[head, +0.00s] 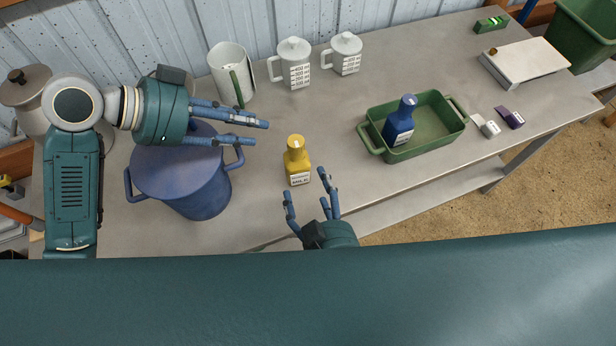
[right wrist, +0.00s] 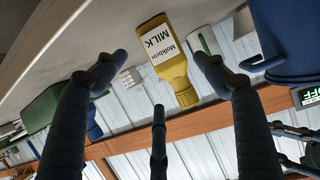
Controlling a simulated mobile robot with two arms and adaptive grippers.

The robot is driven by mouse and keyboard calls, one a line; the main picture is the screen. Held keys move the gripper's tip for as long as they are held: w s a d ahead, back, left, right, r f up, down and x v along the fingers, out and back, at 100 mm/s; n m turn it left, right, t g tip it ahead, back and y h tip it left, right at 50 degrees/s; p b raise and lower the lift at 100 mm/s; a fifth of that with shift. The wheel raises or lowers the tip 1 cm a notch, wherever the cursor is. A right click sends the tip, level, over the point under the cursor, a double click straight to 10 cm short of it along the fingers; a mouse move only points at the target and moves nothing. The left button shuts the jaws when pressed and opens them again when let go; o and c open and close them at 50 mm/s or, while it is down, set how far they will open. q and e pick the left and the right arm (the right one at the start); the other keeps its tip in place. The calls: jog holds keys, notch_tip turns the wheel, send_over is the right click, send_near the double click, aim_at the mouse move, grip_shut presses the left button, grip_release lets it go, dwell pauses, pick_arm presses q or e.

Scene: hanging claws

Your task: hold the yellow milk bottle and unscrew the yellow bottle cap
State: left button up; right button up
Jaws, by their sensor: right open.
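The yellow milk bottle (head: 298,168) stands upright on the grey table, its yellow cap (head: 295,142) on top. In the right wrist view the bottle (right wrist: 170,62) appears upside down, with its MILK label visible and its cap (right wrist: 187,97) pointing down the picture. My right gripper (head: 305,185) is open and empty at the near side of the bottle; in the right wrist view its fingers (right wrist: 162,60) spread to either side of the bottle without visible contact. My left gripper (head: 260,133) is open and empty, left of the bottle, its fingers pointing right above the blue pot.
The blue pot (head: 180,178) stands left of the bottle. A white pitcher (head: 231,73) and two lidded measuring jugs (head: 294,65) (head: 345,54) stand behind. A green tray (head: 437,126) holding a blue bottle (head: 399,122) is right. The table between bottle and tray is clear.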

aim_at(305, 173)
jog(key=x, duration=0.9)
jog(key=shift+d+f, duration=0.1)
jog(key=shift+c, duration=0.3)
jog(key=c, duration=1.6)
